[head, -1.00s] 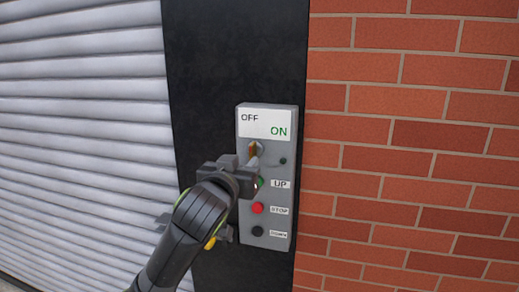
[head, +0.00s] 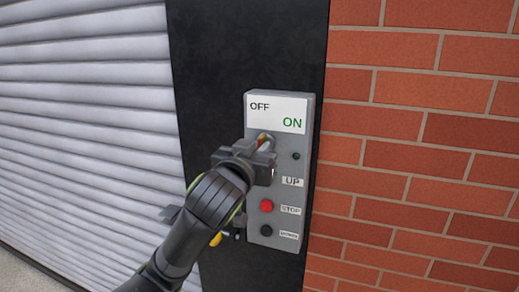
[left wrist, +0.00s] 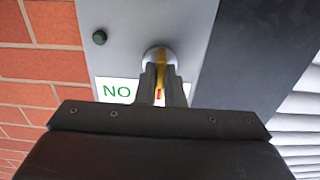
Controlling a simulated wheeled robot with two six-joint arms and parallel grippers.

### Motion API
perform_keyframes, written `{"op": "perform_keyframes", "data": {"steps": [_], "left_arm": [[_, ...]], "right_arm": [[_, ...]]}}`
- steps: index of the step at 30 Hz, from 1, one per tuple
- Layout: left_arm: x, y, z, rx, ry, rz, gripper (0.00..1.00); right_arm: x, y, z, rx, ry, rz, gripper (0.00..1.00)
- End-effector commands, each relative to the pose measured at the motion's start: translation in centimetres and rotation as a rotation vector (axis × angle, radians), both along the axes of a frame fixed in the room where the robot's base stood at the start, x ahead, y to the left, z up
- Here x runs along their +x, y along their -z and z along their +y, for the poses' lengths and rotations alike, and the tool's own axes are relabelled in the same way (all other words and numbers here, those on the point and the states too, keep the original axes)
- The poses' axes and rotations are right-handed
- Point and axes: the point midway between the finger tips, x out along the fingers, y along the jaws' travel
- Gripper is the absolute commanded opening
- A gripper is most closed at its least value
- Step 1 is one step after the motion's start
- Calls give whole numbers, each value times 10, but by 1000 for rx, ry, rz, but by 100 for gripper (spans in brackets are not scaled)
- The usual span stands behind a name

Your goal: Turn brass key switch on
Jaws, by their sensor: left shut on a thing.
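A grey control box (head: 255,222) hangs on a black post, with a white label (head: 273,107) reading OFF at left and ON in green at right. The brass key (head: 265,136) sits in its round switch below the label, mostly covered by my gripper. My left gripper (head: 265,148) is shut on the key; the left wrist view shows the yellow key (left wrist: 161,66) between the two fingers (left wrist: 162,84). The key's exact angle is hard to tell. A small dark green lamp (head: 296,156) at the switch's right looks unlit. My right gripper is not in view.
Below the switch are the UP label (head: 292,181), a red STOP button (head: 266,205) and a black button (head: 265,230); the UP button is hidden behind my gripper. A ribbed shutter (head: 80,120) is at left, a brick wall (head: 430,150) at right.

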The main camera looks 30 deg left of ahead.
Motion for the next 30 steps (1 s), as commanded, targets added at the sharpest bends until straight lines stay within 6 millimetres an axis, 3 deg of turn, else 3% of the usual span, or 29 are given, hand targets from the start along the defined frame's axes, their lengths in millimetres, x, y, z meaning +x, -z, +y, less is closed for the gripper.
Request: {"op": "perform_keyframes", "data": {"steps": [14, 30], "left_arm": [[0, 0, 0, 50, -1, 17, 0], [0, -2, 0, 471, 1, 127, 0]], "right_arm": [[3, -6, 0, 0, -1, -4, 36], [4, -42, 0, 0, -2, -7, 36]]}}
